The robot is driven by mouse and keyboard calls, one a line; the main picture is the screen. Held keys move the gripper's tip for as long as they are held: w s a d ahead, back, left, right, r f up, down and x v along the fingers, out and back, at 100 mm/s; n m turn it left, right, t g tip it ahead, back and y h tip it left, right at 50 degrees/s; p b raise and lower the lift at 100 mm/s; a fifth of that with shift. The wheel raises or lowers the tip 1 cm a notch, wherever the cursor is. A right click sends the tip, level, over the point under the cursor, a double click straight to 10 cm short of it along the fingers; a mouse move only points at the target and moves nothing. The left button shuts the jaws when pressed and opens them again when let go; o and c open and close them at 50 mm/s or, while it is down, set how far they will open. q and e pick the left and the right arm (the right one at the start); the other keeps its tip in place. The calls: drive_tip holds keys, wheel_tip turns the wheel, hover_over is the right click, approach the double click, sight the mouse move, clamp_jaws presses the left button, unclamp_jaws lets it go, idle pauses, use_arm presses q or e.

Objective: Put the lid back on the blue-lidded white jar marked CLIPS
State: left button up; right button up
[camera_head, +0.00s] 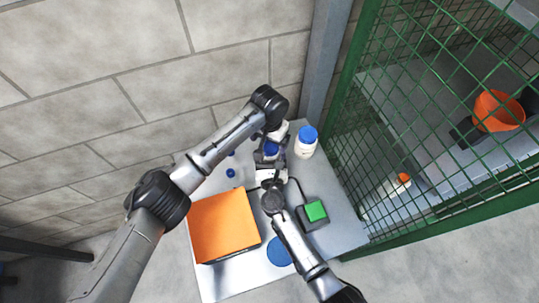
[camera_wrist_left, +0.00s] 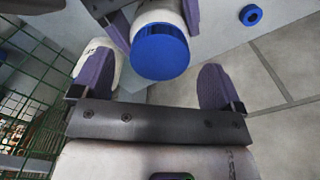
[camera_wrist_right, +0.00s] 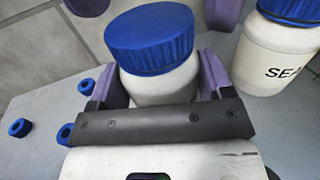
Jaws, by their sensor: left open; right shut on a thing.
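A white jar with a blue lid is held in my right gripper (camera_wrist_right: 158,92). The lid (camera_wrist_right: 150,38) sits over the jar's mouth in the right wrist view; I cannot tell whether it is tight. The jar body (camera_wrist_right: 160,85) shows no readable marking, so CLIPS cannot be confirmed. The right gripper's purple fingers are shut on the body from both sides. My left gripper (camera_wrist_left: 158,85) is open, with its fingers apart on either side of the blue lid (camera_wrist_left: 160,52), not clearly touching it. In the head view the lid (camera_head: 271,149) shows between both arms.
A second blue-lidded white jar (camera_head: 305,148), its marking starting SEA (camera_wrist_right: 285,60), stands close to the right. Small blue rings (camera_head: 230,172) lie to the left. An orange box (camera_head: 223,225), a blue disc (camera_head: 279,251) and a green-topped box (camera_head: 314,211) are nearer. Green mesh (camera_head: 400,150) borders the right.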

use_arm(q)
wheel_tip(320, 180, up, 10)
idle(0.5)
use_arm(e)
drive_tip(key=o, duration=1.7)
drive_tip(key=shift+o, duration=0.2)
use_arm(q)
wheel_tip(320, 180, up, 2)
drive_tip(key=shift+r+p, duration=0.1)
drive_tip(key=shift+p, duration=0.95)
use_arm(e)
drive_tip(key=s, duration=0.9)
drive_tip(key=s+d, duration=0.1)
drive_tip(key=s, duration=0.3)
drive_tip(key=shift+s, duration=0.4)
